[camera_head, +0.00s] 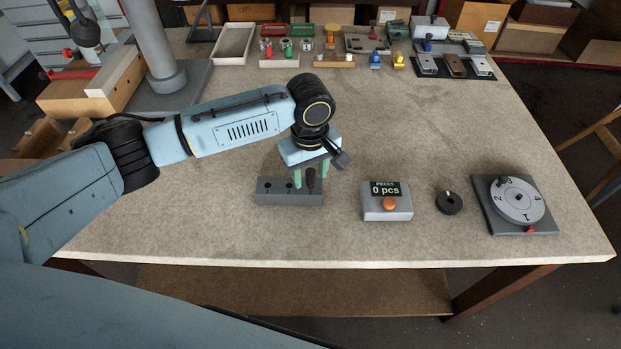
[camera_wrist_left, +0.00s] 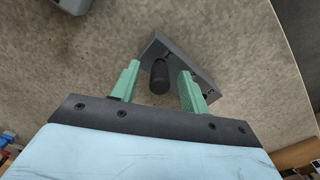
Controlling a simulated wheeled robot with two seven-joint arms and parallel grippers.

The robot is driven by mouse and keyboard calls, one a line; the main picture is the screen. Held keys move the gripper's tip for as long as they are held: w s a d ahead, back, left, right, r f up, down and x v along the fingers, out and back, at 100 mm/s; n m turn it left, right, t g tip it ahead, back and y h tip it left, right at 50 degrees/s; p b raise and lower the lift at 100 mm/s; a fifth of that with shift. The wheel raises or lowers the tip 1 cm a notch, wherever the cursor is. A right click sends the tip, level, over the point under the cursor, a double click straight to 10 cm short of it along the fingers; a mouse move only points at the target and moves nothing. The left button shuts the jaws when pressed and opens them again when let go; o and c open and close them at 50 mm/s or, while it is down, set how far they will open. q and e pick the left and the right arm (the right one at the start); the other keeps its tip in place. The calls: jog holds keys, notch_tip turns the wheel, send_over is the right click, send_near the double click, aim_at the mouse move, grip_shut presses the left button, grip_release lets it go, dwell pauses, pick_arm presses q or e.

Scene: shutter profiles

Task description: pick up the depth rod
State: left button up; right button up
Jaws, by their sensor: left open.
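The depth rod appears to be the dark upright cylinder (camera_head: 311,181) at the right end of the grey block with holes (camera_head: 270,198), near the front middle of the table. My left gripper (camera_head: 310,174) reaches down over this block with its green fingers open. In the left wrist view the dark rod (camera_wrist_left: 160,76) shows between the two spread fingers of my left gripper (camera_wrist_left: 159,80), with a gap on each side. The rod's lower end is hidden in that view. My right gripper is not in view.
Trays and small coloured parts line the back. A grey post (camera_head: 157,50) stands at the back left. The table's middle is clear.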

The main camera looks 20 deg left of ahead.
pick_arm(q)
grip_shut()
dwell(0.3)
jog(key=shift+r, duration=0.1)
